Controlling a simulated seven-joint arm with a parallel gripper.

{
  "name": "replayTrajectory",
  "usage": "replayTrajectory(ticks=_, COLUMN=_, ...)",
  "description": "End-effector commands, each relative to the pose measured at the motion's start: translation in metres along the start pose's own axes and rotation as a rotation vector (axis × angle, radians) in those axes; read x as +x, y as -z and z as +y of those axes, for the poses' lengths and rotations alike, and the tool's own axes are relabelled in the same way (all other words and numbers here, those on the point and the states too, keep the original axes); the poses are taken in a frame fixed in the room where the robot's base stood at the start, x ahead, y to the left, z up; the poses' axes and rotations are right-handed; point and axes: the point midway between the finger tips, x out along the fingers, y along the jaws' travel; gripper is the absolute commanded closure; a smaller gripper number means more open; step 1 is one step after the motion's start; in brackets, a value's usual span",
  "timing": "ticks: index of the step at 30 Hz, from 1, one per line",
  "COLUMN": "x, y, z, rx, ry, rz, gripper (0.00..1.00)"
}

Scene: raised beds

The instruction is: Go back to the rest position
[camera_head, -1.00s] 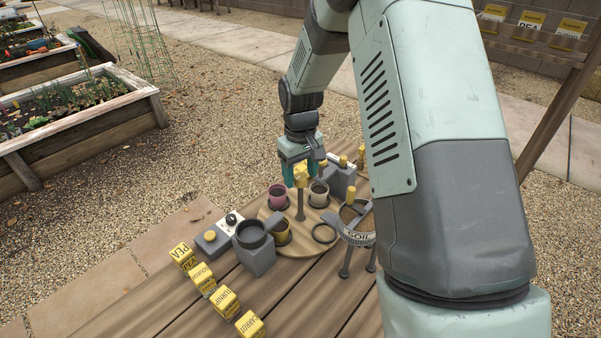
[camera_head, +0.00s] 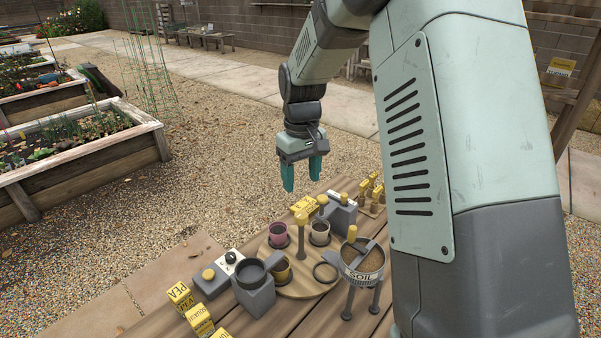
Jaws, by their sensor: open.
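My gripper (camera_head: 302,175) has teal fingers that point down and stand apart, with nothing between them. It hangs in the air above the far edge of the wooden table (camera_head: 165,325). A yellow-topped post (camera_head: 300,218) stands among the pots, clear of my fingers.
A pan marked SOIL (camera_head: 362,262) stands on legs at the right. A grey holder with a dark cup (camera_head: 254,284) and a switch box (camera_head: 217,276) stand at the left. Yellow seed blocks (camera_head: 180,294) line the front left. A raised bed (camera_head: 85,160) lies beyond, on open gravel.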

Motion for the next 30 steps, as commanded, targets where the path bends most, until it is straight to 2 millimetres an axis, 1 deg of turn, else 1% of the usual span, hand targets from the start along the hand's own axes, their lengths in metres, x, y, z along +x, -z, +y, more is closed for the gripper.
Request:
replayTrajectory(ticks=2, x=-0.007, y=-0.003, z=0.0, rx=0.005, ry=-0.007, rz=0.007, gripper=0.37)
replayTrajectory(ticks=4, x=-0.021, y=-0.01, z=-0.001, rx=0.017, ry=-0.02, rz=0.02, gripper=0.37)
replayTrajectory(ticks=5, x=-0.03, y=-0.014, z=-0.002, rx=0.025, ry=-0.028, rz=0.029, gripper=0.37)
replayTrajectory(ticks=8, x=-0.066, y=-0.037, z=-0.006, rx=0.065, ry=-0.06, rz=0.067, gripper=0.37)
replayTrajectory(ticks=9, x=-0.082, y=-0.05, z=-0.008, rx=0.086, ry=-0.074, rz=0.086, gripper=0.37)
replayTrajectory(ticks=11, x=-0.104, y=-0.069, z=-0.013, rx=0.118, ry=-0.093, rz=0.115, gripper=0.37)
replayTrajectory(ticks=12, x=-0.117, y=-0.083, z=-0.016, rx=0.14, ry=-0.105, rz=0.135, gripper=0.37)
replayTrajectory(ticks=14, x=-0.134, y=-0.104, z=-0.022, rx=0.174, ry=-0.119, rz=0.165, gripper=0.37)
replayTrajectory(ticks=15, x=-0.144, y=-0.118, z=-0.026, rx=0.198, ry=-0.127, rz=0.186, gripper=0.37)
replayTrajectory(ticks=17, x=-0.158, y=-0.141, z=-0.032, rx=0.233, ry=-0.138, rz=0.219, gripper=0.37)
replayTrajectory(ticks=18, x=-0.165, y=-0.155, z=-0.037, rx=0.256, ry=-0.143, rz=0.242, gripper=0.37)
replayTrajectory(ticks=20, x=-0.174, y=-0.178, z=-0.044, rx=0.291, ry=-0.15, rz=0.277, gripper=0.37)
replayTrajectory(ticks=21, x=-0.179, y=-0.192, z=-0.049, rx=0.315, ry=-0.152, rz=0.3, gripper=0.37)
replayTrajectory(ticks=24, x=-0.185, y=-0.227, z=-0.062, rx=0.37, ry=-0.152, rz=0.36, gripper=0.37)
replayTrajectory(ticks=27, x=-0.185, y=-0.255, z=-0.073, rx=0.414, ry=-0.147, rz=0.41, gripper=0.37)
replayTrajectory(ticks=30, x=-0.183, y=-0.273, z=-0.081, rx=0.448, ry=-0.138, rz=0.448, gripper=0.37)
